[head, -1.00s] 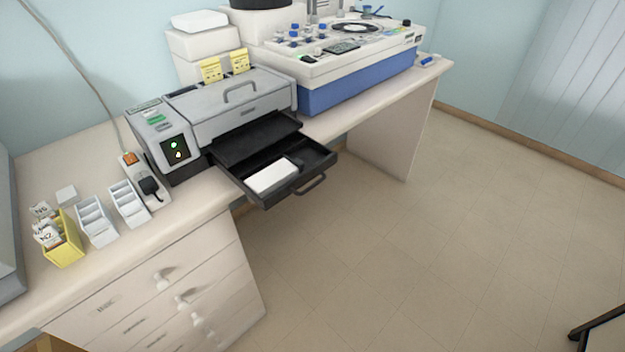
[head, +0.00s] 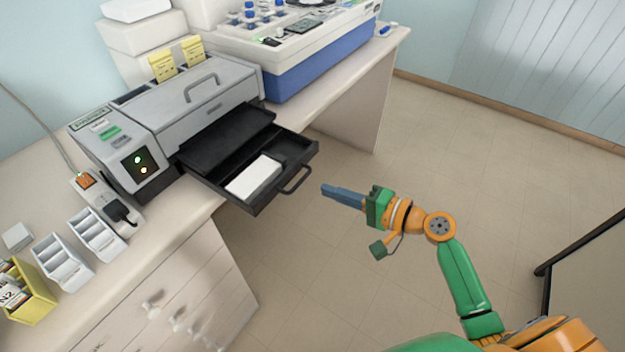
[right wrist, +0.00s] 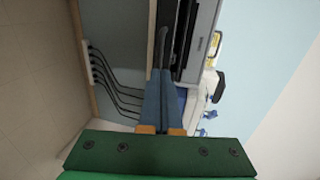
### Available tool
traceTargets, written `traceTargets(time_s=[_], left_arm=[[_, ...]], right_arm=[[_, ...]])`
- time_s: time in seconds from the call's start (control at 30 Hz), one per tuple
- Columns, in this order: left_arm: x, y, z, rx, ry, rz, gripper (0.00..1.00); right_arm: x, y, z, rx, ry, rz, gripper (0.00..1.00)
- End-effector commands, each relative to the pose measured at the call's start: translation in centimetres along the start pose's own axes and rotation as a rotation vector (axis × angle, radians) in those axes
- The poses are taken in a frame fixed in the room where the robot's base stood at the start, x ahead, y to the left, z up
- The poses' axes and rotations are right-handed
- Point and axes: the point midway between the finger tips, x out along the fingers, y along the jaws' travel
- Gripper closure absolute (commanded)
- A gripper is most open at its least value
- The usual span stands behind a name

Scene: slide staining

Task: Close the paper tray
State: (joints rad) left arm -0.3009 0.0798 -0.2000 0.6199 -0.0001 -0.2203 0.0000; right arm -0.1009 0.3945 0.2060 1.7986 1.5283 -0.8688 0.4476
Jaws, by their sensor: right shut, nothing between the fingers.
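The black paper tray (head: 213,193) is pulled out from the front of the grey printer (head: 200,105) and overhangs the desk's front edge. A stack of white paper (head: 254,178) lies in it, and a handle (head: 297,181) is on its front. My right gripper (head: 325,190) is shut and empty, just to the right of the tray handle and apart from it in the head view. In the right wrist view its blue fingers (right wrist: 164,75) point toward the printer side (right wrist: 203,40). My left gripper is not in view.
White slide racks (head: 62,262), a yellow box (head: 32,300) and a power strip (head: 105,203) stand left of the printer. A blue and white machine (head: 310,65) stands to its right. Drawers with knobs (head: 152,303) are below the desk. The floor in front is clear.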

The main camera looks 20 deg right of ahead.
Motion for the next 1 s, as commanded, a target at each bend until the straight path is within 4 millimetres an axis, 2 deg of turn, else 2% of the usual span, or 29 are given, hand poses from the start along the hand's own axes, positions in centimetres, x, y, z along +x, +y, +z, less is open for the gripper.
traceTargets(time_s=[0.1, 0.3, 0.77, 0.87, 1.0], left_arm=[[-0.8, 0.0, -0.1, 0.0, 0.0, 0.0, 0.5], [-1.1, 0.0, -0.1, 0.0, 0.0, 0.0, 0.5], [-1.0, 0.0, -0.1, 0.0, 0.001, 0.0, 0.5], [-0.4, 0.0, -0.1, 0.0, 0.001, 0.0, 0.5], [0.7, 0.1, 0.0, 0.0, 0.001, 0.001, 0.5]], right_arm=[[2.3, -0.4, 0.0, 0.002, -0.001, -0.003, 1.0], [4.8, -0.1, 0.0, 0.0, 0.0, 0.0, 1.0], [5.6, 0.1, 0.0, -0.001, 0.0, 0.0, 1.0], [7.3, -0.1, 0.0, 0.001, -0.001, -0.003, 1.0], [10.4, -0.7, 0.0, -0.001, -0.002, -0.003, 1.0]])
